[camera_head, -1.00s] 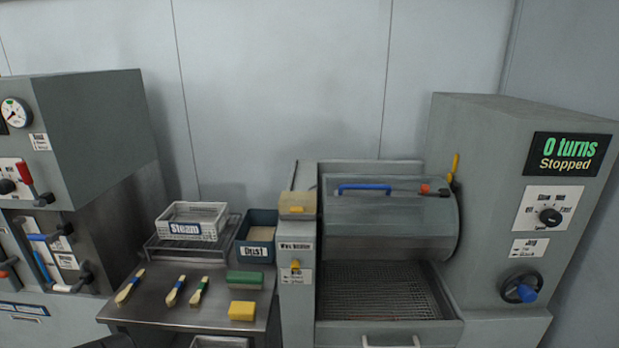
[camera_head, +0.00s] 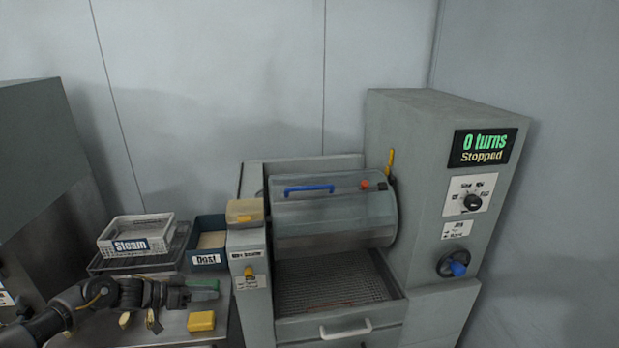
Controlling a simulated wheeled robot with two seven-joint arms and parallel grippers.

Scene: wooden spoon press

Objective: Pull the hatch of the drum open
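The drum (camera_head: 345,228) is a grey horizontal cylinder in the machine at the centre right. Its hatch (camera_head: 325,206) is a pale, smooth curved panel facing me and looks closed. A blue bar handle (camera_head: 309,188) runs along the hatch's upper part, with an orange-red knob (camera_head: 365,184) to its right. My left gripper (camera_head: 202,289) reaches in low from the left over the side table, well left of and below the handle, touching no part of the drum. Its fingers overlap the green block, and I cannot tell whether they are open. My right gripper is out of view.
A wire tray (camera_head: 330,284) with a front drawer handle lies below the drum. The white Steam basket (camera_head: 137,236), blue Dust bin (camera_head: 208,259) and yellow block (camera_head: 201,321) are near my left arm. The control cabinet (camera_head: 430,180) rises at right.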

